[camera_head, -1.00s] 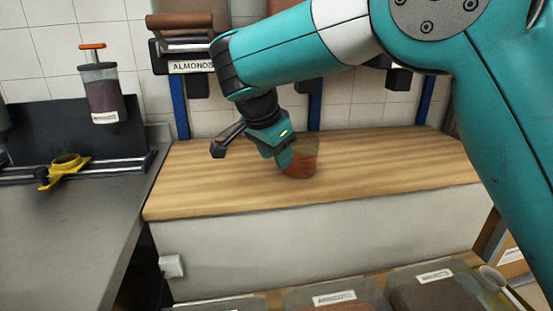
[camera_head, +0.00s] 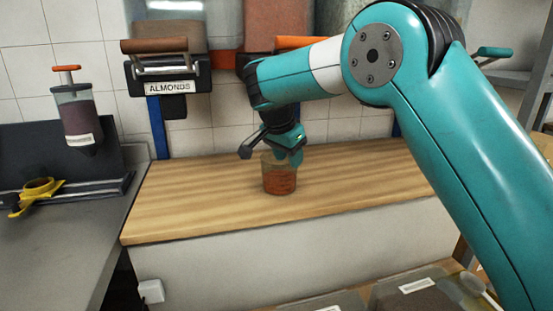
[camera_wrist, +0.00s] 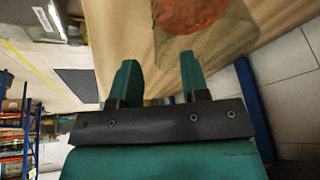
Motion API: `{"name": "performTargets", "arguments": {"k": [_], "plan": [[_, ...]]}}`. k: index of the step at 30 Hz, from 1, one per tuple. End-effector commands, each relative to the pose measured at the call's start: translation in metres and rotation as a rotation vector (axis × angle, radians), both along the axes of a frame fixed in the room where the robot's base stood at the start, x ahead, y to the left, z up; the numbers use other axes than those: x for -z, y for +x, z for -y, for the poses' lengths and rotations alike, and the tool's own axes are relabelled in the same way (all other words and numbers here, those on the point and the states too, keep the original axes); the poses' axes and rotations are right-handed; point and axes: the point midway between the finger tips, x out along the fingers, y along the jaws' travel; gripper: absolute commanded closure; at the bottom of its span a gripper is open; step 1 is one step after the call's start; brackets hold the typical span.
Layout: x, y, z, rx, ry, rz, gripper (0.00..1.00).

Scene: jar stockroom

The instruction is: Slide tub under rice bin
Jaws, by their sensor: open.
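The tub (camera_head: 279,178) is a small clear cup with reddish-brown contents, upright on the wooden counter (camera_head: 200,205). In the wrist view the tub (camera_wrist: 192,14) shows at the top, beyond the fingertips and cut by the frame edge. My gripper (camera_head: 291,157) is just behind and above the tub in the head view. In the wrist view my gripper (camera_wrist: 158,66) has its two fingers apart with nothing between them. A bin labelled ALMONDS (camera_head: 165,72) hangs on the wall at the left. I see no rice label.
Another wall bin (camera_head: 278,22) with an orange handle is partly hidden by my arm. The wooden counter left of the tub is clear.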

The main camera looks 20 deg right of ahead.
Motion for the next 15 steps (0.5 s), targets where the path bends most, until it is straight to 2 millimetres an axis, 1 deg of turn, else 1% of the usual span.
{"name": "performTargets", "arguments": {"k": [1, 6, 10, 15], "plan": [[0.013, 0.001, 0.002, -0.002, -0.002, -0.006, 0.58], [0.032, 0.006, 0.008, -0.001, -0.001, -0.005, 0.58], [0.038, 0.008, 0.010, -0.002, -0.001, -0.003, 0.58], [0.040, 0.009, 0.010, -0.002, 0.000, -0.004, 0.58]]}}
